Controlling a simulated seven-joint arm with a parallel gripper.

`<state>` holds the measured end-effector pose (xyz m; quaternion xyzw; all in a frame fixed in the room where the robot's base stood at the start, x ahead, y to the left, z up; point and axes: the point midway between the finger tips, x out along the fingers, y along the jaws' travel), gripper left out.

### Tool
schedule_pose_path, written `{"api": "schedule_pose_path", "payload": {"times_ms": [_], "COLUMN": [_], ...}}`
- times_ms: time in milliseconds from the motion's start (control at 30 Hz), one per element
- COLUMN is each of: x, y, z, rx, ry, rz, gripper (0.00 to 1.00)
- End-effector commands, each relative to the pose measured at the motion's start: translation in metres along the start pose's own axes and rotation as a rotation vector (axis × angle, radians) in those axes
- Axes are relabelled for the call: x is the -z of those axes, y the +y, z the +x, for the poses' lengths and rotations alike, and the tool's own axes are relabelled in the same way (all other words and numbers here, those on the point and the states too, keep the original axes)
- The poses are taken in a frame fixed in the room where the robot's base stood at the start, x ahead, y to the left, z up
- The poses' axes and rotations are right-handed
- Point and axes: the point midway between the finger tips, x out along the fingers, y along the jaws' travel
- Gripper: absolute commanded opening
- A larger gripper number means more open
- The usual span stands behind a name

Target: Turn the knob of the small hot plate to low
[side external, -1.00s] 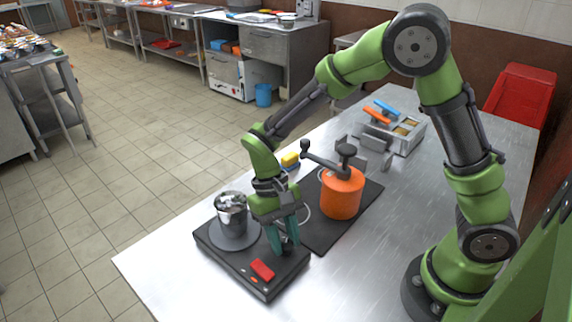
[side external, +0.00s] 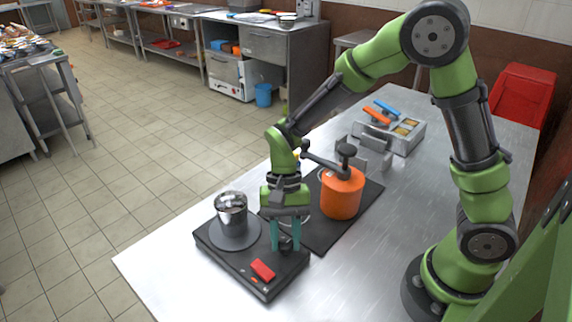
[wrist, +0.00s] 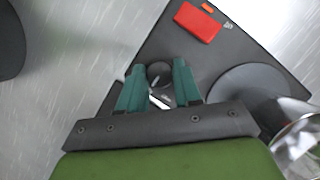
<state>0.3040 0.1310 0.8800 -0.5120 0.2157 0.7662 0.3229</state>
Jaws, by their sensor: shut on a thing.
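The small hot plate (side external: 240,263) is a dark, low box at the near left end of the steel table, with a round grey burner (wrist: 250,92). A steel pot (side external: 232,214) stands on the burner; its edge shows in the wrist view (wrist: 303,150). A red rectangular part (side external: 262,270) is on the plate's top, and it also shows in the wrist view (wrist: 197,22). My gripper (side external: 286,245) points down with its teal fingers on either side of the round dark knob (wrist: 159,73), shut on it. The knob's setting cannot be read clearly.
The table's right side (side external: 440,185) is clear.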

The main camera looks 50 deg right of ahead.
Motion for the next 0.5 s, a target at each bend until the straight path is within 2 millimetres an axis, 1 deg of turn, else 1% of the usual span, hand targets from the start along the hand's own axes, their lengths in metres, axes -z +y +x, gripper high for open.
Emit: {"api": "schedule_pose_path", "payload": {"times_ms": [333,367,400,500], "x": [0.0006,0.0006,0.0006,0.0005], "y": [-0.0004,-0.0004,-0.0003,-0.0002], "z": [-0.0008,-0.0008,-0.0008,-0.0006], "rx": [0.003,0.003,0.003,0.002], "ry": [0.001,0.001,0.001,0.001], "rz": [0.004,0.004,0.004,0.004], "gripper": [0.03,0.38,0.44,0.58]}}
